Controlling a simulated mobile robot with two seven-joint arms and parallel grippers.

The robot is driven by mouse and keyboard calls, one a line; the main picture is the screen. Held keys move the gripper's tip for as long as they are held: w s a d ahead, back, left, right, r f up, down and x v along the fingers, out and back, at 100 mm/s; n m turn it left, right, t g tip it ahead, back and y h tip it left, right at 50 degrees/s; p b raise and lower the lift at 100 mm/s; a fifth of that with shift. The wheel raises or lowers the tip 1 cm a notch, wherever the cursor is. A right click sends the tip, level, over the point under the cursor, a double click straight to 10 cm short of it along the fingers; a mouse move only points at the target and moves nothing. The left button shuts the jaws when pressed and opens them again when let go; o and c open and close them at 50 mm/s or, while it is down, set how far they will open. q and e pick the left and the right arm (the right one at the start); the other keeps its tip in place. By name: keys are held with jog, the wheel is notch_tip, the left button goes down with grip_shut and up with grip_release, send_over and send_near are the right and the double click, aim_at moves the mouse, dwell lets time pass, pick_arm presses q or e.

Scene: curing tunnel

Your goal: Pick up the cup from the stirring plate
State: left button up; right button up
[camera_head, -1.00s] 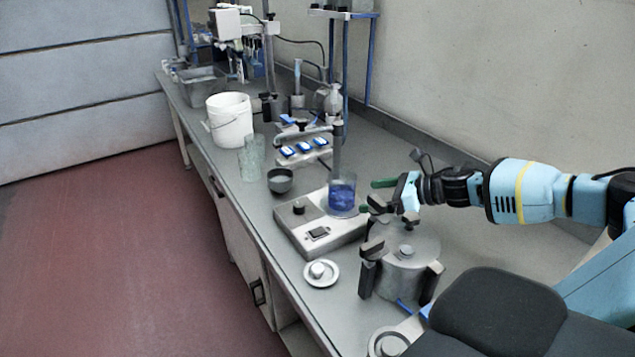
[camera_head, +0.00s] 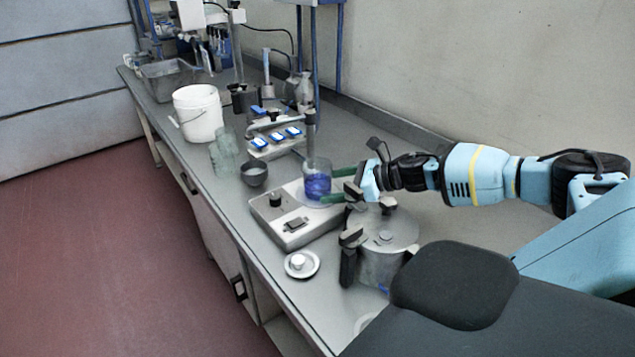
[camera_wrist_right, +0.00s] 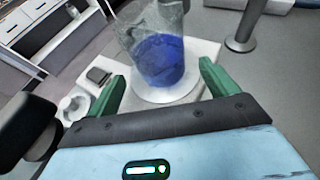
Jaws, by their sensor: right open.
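The cup is a clear beaker with blue liquid (camera_head: 317,184), standing upright on the round plate of the stirring plate (camera_head: 296,224). In the right wrist view the cup (camera_wrist_right: 160,58) stands between and just beyond the fingertips. My right gripper (camera_head: 334,185) has green fingers and is open, with its tips at the cup's right side. The right gripper also shows in the wrist view (camera_wrist_right: 162,76), with a finger on either side of the cup's base and nothing held. Whether a finger touches the glass, I cannot tell. My left gripper is not in view.
A lidded metal pot with black clamps (camera_head: 384,234) stands close below my right gripper. A small dark bowl (camera_head: 254,174), a glass beaker (camera_head: 223,153) and a white bucket (camera_head: 197,113) are to the left. A white round lid (camera_head: 302,264) lies near the front edge.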

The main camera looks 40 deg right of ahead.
aim_at(318, 186)
jog(key=shift+w, duration=0.1)
jog(key=shift+w+a, duration=0.3)
jog(key=shift+w, duration=0.2)
jog(key=shift+w+a, duration=0.25)
jog(key=shift+w, duration=0.2)
jog(key=shift+p+x, duration=0.5)
jog(key=shift+x, duration=1.05)
jog(key=shift+f, duration=0.15)
jog(key=shift+s, duration=0.1)
jog(key=c, duration=1.2)
